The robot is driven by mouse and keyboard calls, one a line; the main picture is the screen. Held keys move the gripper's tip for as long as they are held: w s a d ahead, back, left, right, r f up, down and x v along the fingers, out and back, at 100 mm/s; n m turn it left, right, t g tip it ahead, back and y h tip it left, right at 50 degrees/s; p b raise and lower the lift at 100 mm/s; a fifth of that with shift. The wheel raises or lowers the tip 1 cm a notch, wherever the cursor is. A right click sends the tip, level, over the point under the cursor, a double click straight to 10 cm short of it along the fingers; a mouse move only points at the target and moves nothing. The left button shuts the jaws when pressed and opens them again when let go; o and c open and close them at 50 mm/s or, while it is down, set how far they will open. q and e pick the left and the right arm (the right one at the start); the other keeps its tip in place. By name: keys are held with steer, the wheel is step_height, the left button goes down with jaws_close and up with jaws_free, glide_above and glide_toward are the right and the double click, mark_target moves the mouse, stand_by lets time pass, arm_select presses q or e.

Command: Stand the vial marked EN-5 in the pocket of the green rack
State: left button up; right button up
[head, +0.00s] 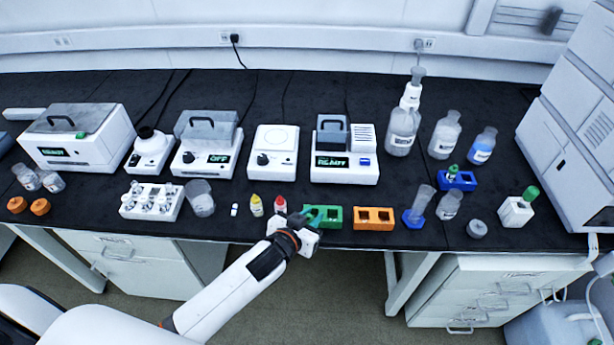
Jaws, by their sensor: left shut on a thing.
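The green rack (333,212) stands near the front edge of the bench, with a dark pocket showing. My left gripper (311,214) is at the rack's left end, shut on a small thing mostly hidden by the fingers. I cannot tell whether that thing is inside the rack or above it. A red-capped vial (280,205) and a yellow-capped vial (256,206) stand just left of the gripper. No EN-5 mark is readable. My right gripper is not in view.
An orange rack (374,217) stands right of the green one, then a blue holder (413,218) with a clear tube. A white vial tray (152,201) and a beaker (200,198) are at left. Instruments, including a READY unit (345,152), line the back.

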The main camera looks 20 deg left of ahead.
arm_select(q)
steer(key=w+f+b, duration=0.1)
steer(key=w, duration=0.2)
steer(key=w+a+f+b, duration=0.1)
steer(key=w, duration=0.2)
steer(key=w+f+b, duration=0.1)
steer(key=w, duration=0.2)
steer(key=shift+w+a+f, duration=0.25)
steer(key=shift+w+a, duration=0.05)
steer(key=shift+a, duration=0.1)
steer(key=shift+f, duration=0.15)
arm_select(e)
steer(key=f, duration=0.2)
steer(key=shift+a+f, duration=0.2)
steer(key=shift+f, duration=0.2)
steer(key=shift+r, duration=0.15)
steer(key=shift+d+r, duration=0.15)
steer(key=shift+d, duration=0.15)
